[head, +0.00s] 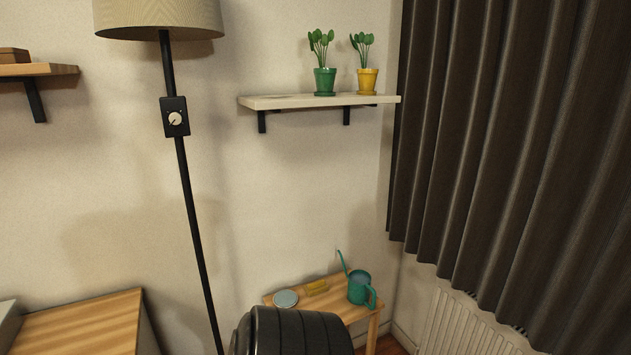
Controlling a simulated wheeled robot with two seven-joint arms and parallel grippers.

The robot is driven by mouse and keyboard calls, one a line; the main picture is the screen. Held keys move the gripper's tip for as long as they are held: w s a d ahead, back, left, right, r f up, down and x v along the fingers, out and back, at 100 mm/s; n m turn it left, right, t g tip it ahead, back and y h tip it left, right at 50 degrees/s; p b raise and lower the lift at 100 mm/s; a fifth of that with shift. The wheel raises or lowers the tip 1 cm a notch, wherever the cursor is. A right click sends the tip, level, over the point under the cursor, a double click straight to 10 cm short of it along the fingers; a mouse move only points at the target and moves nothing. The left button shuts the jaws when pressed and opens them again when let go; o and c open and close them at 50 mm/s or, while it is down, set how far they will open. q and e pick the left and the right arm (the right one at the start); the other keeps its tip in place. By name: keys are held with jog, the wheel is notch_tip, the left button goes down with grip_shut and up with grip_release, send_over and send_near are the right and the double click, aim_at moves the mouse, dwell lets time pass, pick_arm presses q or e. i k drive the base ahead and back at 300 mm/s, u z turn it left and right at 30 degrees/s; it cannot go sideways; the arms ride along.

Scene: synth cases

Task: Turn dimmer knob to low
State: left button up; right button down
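The dimmer knob (175,119) is a small round white dial on a black box (183,130). The box is fixed to the black pole of a floor lamp (196,230), below its beige shade (160,18). A dark pointer mark on the dial seems to point to the lower left. Neither of my grippers shows in the head view, and nothing touches the knob.
A wall shelf (275,102) holds a green pot (325,82) and a yellow pot (367,82) with plants. A low wooden table (335,303) carries a teal watering can (361,290). A wooden cabinet (85,325) stands lower left. A dark curtain (500,140) hangs right.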

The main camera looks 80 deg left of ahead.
aim_at(175, 117)
jog(key=u, duration=0.3)
jog(key=k, duration=0.45)
jog(key=u, duration=2.75)
